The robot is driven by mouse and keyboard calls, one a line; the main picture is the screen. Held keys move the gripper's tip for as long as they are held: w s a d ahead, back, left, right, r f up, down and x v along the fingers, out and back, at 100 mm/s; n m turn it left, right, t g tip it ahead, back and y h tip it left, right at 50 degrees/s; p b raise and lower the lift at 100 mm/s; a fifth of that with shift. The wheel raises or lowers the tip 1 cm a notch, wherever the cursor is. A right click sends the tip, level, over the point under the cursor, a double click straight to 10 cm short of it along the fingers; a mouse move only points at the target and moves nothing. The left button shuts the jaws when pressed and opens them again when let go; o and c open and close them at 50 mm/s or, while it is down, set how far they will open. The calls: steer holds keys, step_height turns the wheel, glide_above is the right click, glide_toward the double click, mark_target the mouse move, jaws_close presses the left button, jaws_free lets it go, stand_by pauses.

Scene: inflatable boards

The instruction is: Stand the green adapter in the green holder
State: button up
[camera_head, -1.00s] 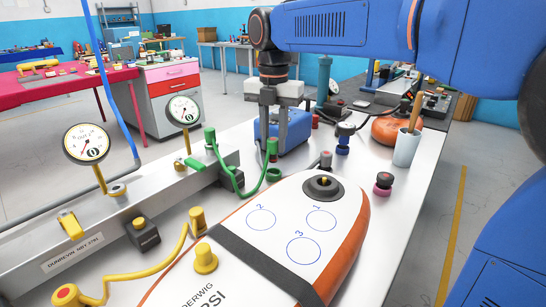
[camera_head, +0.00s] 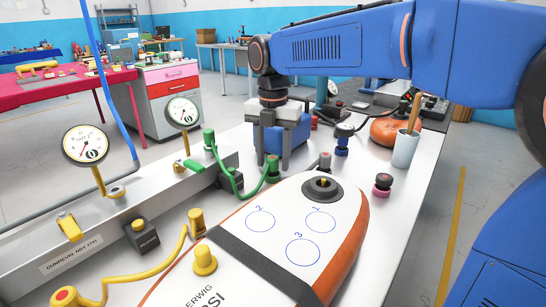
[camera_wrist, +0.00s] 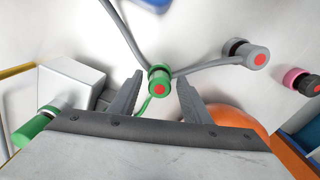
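The green adapter (camera_head: 272,172) stands upright on the bench at the end of a green hose, beside the inflatable board. In the wrist view it is a green cylinder with a red end (camera_wrist: 159,82). My gripper (camera_head: 272,163) is open over it. Its two fingers (camera_wrist: 157,93) show apart, one on each side of the adapter, with gaps to both.
The white and orange board (camera_head: 270,225) lies close in front. Gauges (camera_head: 184,111) rise over the rail. A blue case stands behind my gripper.

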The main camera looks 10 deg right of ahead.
mark_target(273, 157)
step_height(273, 157, up, 12)
steer(key=shift+r, duration=0.15)
stand_by(0.7)
steer(key=shift+s, duration=0.1)
